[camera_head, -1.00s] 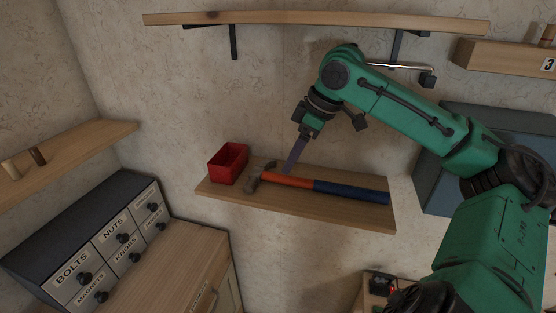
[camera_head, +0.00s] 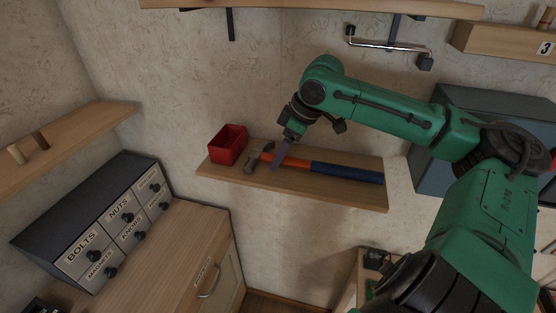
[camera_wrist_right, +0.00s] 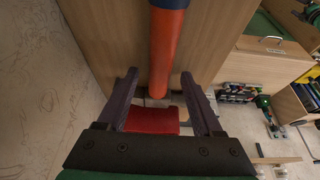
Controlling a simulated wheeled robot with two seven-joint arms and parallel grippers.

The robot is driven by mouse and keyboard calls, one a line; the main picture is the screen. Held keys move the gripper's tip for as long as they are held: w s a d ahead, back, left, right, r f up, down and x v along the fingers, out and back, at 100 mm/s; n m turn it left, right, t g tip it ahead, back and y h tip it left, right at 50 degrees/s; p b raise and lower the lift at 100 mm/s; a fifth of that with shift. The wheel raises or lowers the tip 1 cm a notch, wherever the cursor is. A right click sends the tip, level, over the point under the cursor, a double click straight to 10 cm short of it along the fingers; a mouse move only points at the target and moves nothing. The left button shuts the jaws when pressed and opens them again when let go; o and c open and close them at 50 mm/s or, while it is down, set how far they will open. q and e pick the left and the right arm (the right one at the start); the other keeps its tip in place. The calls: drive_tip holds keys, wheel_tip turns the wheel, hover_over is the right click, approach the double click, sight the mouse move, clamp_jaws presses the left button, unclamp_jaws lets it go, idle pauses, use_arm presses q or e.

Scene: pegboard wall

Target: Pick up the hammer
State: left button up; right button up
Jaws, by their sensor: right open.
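The hammer (camera_head: 345,173) lies on a small wooden wall shelf (camera_head: 300,187). Its metal head is at the left, and its handle is orange, then blue toward the right. My right gripper (camera_head: 277,156) points down at the orange part near the head. In the right wrist view, the orange handle (camera_wrist_right: 166,45) runs between the two open fingers of my right gripper (camera_wrist_right: 161,76). The hammer head is mostly hidden there. I cannot tell whether a finger touches the handle. My left gripper is not in view.
A red bin (camera_head: 227,146) stands on the shelf just left of the hammer head; it also shows in the right wrist view (camera_wrist_right: 152,121). The wall is close behind. A labelled drawer unit (camera_head: 120,225) stands at lower left.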

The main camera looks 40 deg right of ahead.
drive_tip(key=shift+w+f, duration=0.1)
drive_tip(key=shift+f, duration=0.05)
clamp_jaws()
idle(1.4)
